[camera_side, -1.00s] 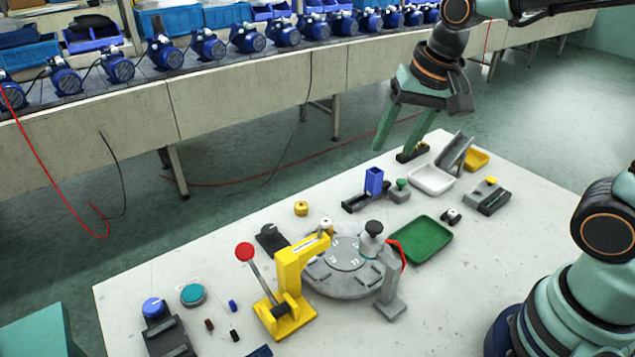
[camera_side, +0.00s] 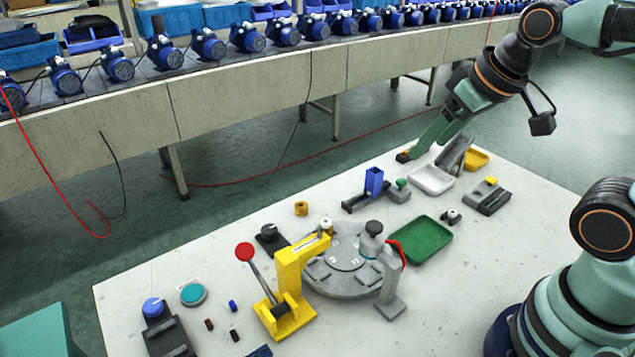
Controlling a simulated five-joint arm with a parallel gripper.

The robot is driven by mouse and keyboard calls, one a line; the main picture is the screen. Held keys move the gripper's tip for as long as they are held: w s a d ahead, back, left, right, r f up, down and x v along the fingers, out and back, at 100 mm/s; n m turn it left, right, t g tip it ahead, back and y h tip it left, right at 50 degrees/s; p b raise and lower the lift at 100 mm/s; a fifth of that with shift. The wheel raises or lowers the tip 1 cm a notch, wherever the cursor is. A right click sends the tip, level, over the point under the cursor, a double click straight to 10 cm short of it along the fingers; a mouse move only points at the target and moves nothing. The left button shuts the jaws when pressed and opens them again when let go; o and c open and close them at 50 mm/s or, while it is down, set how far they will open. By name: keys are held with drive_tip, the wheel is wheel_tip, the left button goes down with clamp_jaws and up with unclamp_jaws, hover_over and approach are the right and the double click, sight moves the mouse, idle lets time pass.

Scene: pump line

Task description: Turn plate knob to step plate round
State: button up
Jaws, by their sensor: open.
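The round grey plate (camera_side: 345,285) lies on the white table, with several flat pads and numbers on its top. A black knob on a dark base (camera_side: 268,234) stands at its upper left edge, and a blue knob (camera_side: 153,307) sits on a dark box at the front left. I cannot tell from the picture which one is the plate knob. My gripper (camera_side: 416,153) is open at the table's far edge, far from both knobs. Its fingers overlap in this view, beside a small dark block (camera_side: 403,157). I see nothing held between them.
A yellow press (camera_side: 288,285) with a red-ball lever and a grey post (camera_side: 392,290) flank the plate. A green tray (camera_side: 424,240), a white tray (camera_side: 432,179) and a blue holder (camera_side: 373,182) stand between my gripper and the plate. The table's left rear is clear.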

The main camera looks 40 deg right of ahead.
drive_tip(key=w+a+r+m+g, duration=0.1)
drive_tip(key=w+a+r+m, duration=0.1)
drive_tip(key=w+a, duration=0.35)
drive_tip(key=m+g, duration=0.5)
drive_tip(key=m, duration=0.2)
hover_over(270, 229)
wheel_tip(270, 229, down, 14)
wheel_tip(270, 229, down, 11)
drive_tip(key=shift+w+f, duration=0.1)
drive_tip(key=shift+f, duration=0.05)
clamp_jaws()
